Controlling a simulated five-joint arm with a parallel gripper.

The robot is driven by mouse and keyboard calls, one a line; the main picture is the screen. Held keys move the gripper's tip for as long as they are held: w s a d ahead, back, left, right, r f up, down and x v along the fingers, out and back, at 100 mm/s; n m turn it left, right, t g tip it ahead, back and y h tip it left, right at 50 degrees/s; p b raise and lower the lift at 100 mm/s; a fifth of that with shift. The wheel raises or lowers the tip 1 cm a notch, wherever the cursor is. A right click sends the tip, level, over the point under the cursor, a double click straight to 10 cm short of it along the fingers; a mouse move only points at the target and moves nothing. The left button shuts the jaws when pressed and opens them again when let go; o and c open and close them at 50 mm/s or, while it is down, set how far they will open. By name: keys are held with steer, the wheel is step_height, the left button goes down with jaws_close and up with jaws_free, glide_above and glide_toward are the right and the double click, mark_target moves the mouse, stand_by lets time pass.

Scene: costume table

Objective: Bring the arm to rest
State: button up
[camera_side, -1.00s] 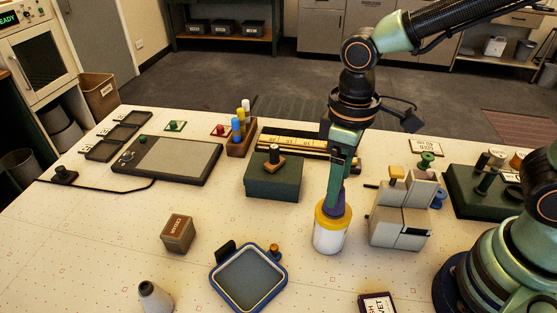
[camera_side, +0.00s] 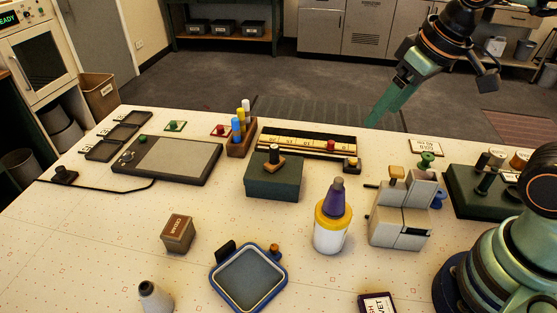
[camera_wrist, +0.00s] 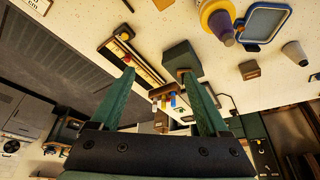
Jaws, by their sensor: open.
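My gripper (camera_side: 379,118) is raised above the back of the table, at the upper right of the side view. In the wrist view my gripper (camera_wrist: 163,78) has its two green fingers spread apart, with nothing held between them. A white jar with a yellow rim and a purple cone top (camera_side: 333,235) stands upright on the table, apart from the gripper. It also shows at the top of the wrist view (camera_wrist: 218,18).
A dark green box (camera_side: 273,180) with a knob on top stands mid-table. A grey stepped machine (camera_side: 400,222) stands right of the jar. A blue-rimmed tray (camera_side: 283,285) and a brown cube (camera_side: 177,233) lie in front. The air around the gripper looks clear.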

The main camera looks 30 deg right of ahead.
steer(key=shift+s+d+m+t, duration=0.1)
steer(key=shift+d+m+t, duration=0.5)
steer(key=shift+d, duration=0.85)
